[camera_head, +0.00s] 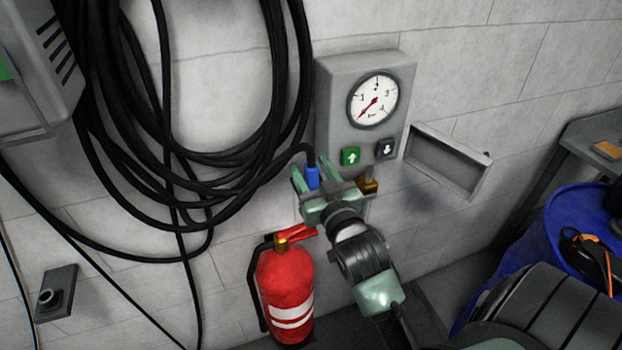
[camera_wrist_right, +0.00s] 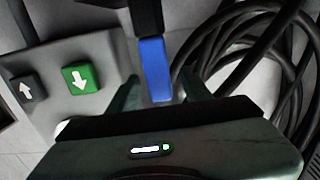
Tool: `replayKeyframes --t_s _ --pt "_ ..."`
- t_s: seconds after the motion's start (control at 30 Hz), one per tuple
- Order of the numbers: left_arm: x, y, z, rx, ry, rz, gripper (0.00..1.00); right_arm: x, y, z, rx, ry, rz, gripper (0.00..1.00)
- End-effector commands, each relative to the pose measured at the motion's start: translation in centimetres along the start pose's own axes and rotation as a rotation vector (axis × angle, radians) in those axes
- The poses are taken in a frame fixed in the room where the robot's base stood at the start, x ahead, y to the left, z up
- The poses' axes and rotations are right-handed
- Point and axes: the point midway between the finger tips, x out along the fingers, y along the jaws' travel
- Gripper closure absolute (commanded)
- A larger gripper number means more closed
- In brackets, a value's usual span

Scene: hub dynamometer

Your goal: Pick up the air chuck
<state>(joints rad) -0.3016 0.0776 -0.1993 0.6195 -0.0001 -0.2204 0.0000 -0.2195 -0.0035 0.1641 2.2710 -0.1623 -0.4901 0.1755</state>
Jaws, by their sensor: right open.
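The air chuck (camera_head: 312,176) is a blue piece on the end of a black hose, just below the left lower corner of the grey gauge box. My right gripper (camera_head: 311,170) is open, with its green fingers on either side of the chuck. In the right wrist view the chuck (camera_wrist_right: 155,68) stands upright between the two open fingers (camera_wrist_right: 159,86), with a visible gap to each. Its lower end is close to the palm; I cannot tell if it touches. My left gripper is not in view.
The gauge box (camera_head: 335,105) has a dial, a green up-arrow button (camera_head: 350,156) and a dark down-arrow button (camera_head: 386,149). Coiled black hose (camera_head: 195,150) hangs left. A red fire extinguisher (camera_head: 285,285) stands below. An open wall tray (camera_head: 447,162) and a blue drum (camera_head: 575,225) are right.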

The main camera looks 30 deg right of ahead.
Motion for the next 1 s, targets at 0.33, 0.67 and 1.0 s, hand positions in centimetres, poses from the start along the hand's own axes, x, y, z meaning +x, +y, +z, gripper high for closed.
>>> replayKeyframes --t_s 0.33,0.67,1.0 --pt "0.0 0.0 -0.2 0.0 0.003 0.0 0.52 -0.1 0.0 0.0 0.0 0.0 0.0 1.0" --pt "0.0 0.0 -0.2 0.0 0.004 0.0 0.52 -0.1 0.0 -0.3 0.001 0.003 0.0 1.0" --pt "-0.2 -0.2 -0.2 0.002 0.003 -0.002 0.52 0.0 0.0 -5.3 0.001 0.011 -0.001 1.0"
